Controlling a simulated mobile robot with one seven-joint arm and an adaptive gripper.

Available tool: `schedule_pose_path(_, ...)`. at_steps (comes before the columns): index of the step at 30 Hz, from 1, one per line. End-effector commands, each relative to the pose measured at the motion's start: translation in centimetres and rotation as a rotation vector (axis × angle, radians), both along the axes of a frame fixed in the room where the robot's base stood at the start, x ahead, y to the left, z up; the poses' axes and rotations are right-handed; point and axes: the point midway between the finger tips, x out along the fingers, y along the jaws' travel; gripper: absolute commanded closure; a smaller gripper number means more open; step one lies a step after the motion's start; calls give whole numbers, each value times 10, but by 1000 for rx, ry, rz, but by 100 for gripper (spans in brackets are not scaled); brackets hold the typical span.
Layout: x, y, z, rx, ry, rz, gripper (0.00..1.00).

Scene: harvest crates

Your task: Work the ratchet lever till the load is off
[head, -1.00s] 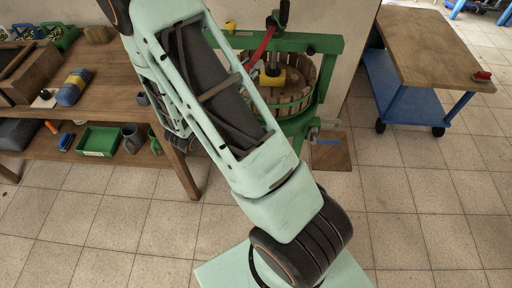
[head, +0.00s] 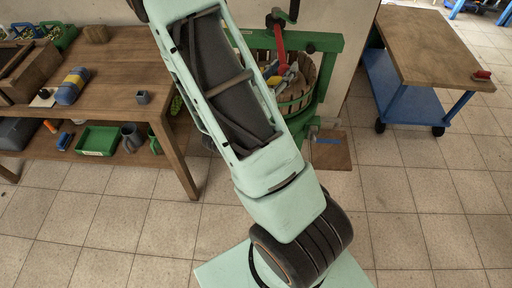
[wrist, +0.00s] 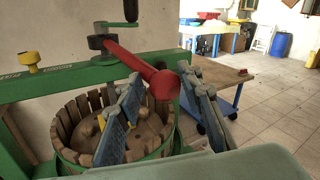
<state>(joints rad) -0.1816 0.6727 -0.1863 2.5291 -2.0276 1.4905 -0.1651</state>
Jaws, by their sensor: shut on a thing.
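The red ratchet lever (head: 280,42) joins the black head at the top of the press's green frame (head: 325,42). In the wrist view the lever (wrist: 130,58) slopes down from the screw head to its round red end. My gripper (wrist: 161,80) has its blue fingers on either side of that end and is shut on it. In the head view my arm partly covers the press, and the fingers show small over the basket. The slatted wooden basket (wrist: 67,125) sits below, with a round wooden plate (wrist: 150,125) inside. I cannot tell how loaded the screw is.
A workbench (head: 120,65) with tools and crates stands at left. A blue trolley with a wooden top (head: 430,45) stands at right. A crank with a black grip (wrist: 130,10) rises above the screw.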

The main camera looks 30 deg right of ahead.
Motion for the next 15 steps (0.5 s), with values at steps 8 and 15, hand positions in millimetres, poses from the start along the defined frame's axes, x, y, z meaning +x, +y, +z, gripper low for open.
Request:
schedule_pose_path(8, -16, -22, -1, 1, 3, -14, 98)
schedule_pose_path(15, -15, -22, -1, 2, 3, -12, 99)
